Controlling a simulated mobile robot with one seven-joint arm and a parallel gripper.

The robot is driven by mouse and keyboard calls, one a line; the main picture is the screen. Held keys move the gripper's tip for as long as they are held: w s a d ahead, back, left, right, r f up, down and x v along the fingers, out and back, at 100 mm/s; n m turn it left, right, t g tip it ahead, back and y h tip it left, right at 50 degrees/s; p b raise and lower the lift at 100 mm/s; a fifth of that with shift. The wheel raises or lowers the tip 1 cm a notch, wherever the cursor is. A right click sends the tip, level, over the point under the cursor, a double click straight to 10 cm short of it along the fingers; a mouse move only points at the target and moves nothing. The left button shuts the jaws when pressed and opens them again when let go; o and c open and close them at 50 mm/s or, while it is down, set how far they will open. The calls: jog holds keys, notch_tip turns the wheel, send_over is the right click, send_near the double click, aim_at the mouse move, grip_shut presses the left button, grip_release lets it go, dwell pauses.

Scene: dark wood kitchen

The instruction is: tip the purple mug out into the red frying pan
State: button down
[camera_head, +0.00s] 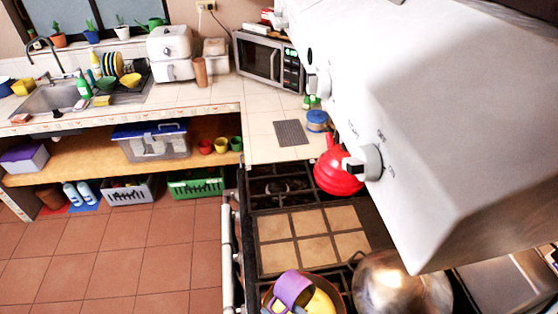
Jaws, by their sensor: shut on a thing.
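The purple mug (293,288) is at the bottom edge of the head view, tipped over on its side. It is at or over a round pan with a reddish-brown rim (343,295), which I take for the red frying pan. A yellow thing (322,303) shows in the pan beside the mug, partly hidden by it. I cannot tell whether the mug touches the pan or whether anything is left in the mug. The lower part of the pan is cut off by the frame. My gripper is not visible in this view.
A shiny metal pot (400,287) stands close right of the pan. A tan tiled panel (312,238) lies behind on the stove, and a red rounded vessel (335,178) stands farther back. A large white body with a dial (450,130) blocks the right side.

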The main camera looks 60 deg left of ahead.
jog(key=shift+w+d+y+b, duration=0.1)
jog(key=shift+y+b, duration=0.2)
jog(key=shift+b, duration=0.15)
jog(key=shift+d+r+y, duration=0.15)
jog(key=shift+d+y, duration=0.1)
jog(key=shift+y, duration=0.65)
dwell(0.3)
jog(key=shift+d+g+y+b, duration=0.2)
jog(key=shift+g+y+b, duration=0.15)
jog(key=shift+b, duration=0.65)
jog(key=shift+w+d+r+y+b, duration=0.1)
jog(key=shift+d+r+y+b, duration=0.05)
jog(key=shift+y+b, duration=0.35)
jog(key=shift+a+f+h, duration=0.2)
jog(key=shift+h, duration=0.15)
jog(key=shift+a+f+h, duration=0.1)
jog(key=shift+a+h, duration=0.15)
jog(key=shift+h, duration=0.4)
jog(key=shift+a+h, duration=0.2)
jog(key=shift+h, duration=0.45)
jog(key=shift+s, duration=0.2)
jog(key=shift+h, duration=0.3)
